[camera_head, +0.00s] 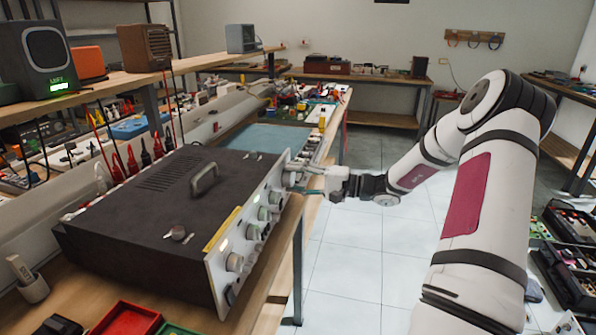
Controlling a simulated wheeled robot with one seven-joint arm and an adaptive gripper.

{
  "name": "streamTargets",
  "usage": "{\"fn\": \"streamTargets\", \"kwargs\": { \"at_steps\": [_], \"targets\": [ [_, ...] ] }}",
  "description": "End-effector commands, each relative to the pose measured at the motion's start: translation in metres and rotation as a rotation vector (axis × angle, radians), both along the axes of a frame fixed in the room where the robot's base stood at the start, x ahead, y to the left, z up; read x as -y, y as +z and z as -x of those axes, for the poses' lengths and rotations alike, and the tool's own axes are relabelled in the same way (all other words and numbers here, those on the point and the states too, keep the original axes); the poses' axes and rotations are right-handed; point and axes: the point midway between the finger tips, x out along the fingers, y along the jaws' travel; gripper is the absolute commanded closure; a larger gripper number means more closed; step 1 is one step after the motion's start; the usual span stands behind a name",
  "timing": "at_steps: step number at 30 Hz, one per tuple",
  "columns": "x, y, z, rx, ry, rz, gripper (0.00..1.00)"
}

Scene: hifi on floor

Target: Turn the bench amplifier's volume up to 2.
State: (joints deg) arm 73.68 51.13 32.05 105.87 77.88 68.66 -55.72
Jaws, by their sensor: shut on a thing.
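The bench amplifier (150,215) is a large dark box with a handle on top. It stands on the wooden bench, and its pale front panel (222,262) faces right. My gripper (303,184) is at the far end of the panel, shut on the farthest knob (291,179). The fingers partly cover that knob, and its pointer and scale are too small to read. No volume label or number is legible from here.
A shelf (130,80) with a speaker (42,58) and other boxes runs above the bench behind the amplifier. Red and green trays (125,320) lie in front at the lower left. The tiled floor (345,265) right of the bench is open beneath my arm.

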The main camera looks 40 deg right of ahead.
Motion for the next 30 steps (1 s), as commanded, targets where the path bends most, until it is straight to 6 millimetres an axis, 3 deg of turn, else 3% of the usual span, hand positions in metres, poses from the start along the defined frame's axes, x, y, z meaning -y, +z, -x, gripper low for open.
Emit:
{"fn": "streamTargets", "kwargs": {
  "at_steps": [30],
  "targets": [
    [0.0000, -0.0006, 0.0010, -0.586, -0.002, -0.747, 0.84]
  ]
}}
